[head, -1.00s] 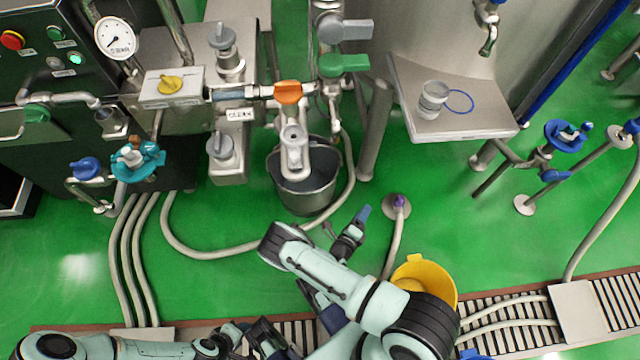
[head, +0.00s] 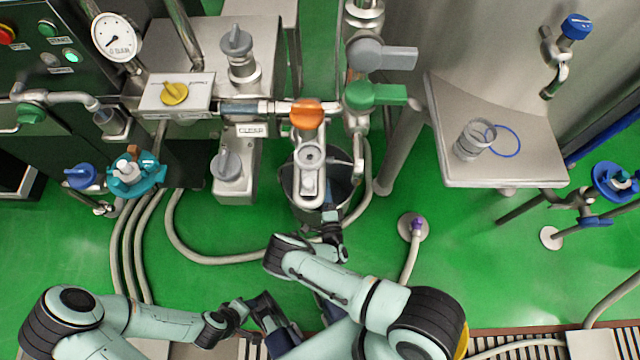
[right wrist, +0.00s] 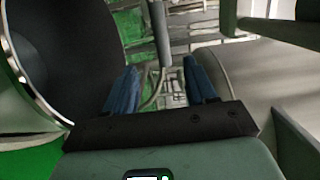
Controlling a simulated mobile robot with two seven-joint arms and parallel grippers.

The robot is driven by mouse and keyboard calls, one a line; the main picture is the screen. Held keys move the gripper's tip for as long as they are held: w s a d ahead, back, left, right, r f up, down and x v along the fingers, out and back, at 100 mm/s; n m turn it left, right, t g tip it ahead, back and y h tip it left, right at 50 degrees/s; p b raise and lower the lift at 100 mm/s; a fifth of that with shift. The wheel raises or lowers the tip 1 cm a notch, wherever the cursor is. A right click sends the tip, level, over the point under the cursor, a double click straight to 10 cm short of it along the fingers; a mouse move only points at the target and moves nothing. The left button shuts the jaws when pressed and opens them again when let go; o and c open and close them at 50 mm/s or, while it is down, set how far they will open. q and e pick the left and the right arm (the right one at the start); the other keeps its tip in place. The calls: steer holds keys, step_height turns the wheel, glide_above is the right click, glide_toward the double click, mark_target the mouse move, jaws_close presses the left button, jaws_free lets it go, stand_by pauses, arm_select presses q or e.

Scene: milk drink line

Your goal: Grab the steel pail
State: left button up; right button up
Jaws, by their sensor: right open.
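The steel pail (head: 341,188) stands on the green floor under the outlet pipe in the head view. The outlet covers part of its mouth. My right gripper (head: 331,214) is at the pail's near side, with its tips overlapping the near rim; I cannot tell whether they touch it. In the right wrist view its blue fingers (right wrist: 161,86) are apart, and I see nothing clearly held between them. My left gripper (head: 270,320) is low in the head view, away from the pail, and its opening is unclear.
The outlet pipe (head: 309,172) hangs over the pail, below the orange-handled valve (head: 306,114). A hose (head: 215,259) curves around the pail on the floor. A floor fitting (head: 413,228) stands right of the pail.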

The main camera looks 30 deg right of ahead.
steer(key=b+x, duration=0.3)
steer(key=x, duration=1)
steer(key=shift+w+a+r, duration=0.1)
steer(key=shift+w+r, duration=0.05)
arm_select(q)
steer(key=w+a+f+t, duration=0.1)
steer(key=w+a+f, duration=0.1)
steer(key=w+f, duration=0.1)
steer(key=shift+w+a+f+t+y, duration=0.2)
steer(key=shift+w+t+y, duration=0.15)
steer(key=shift+w, duration=0.35)
arm_select(e)
jaws_close()
steer(key=shift+w+r, duration=0.15)
steer(key=shift+r, duration=0.15)
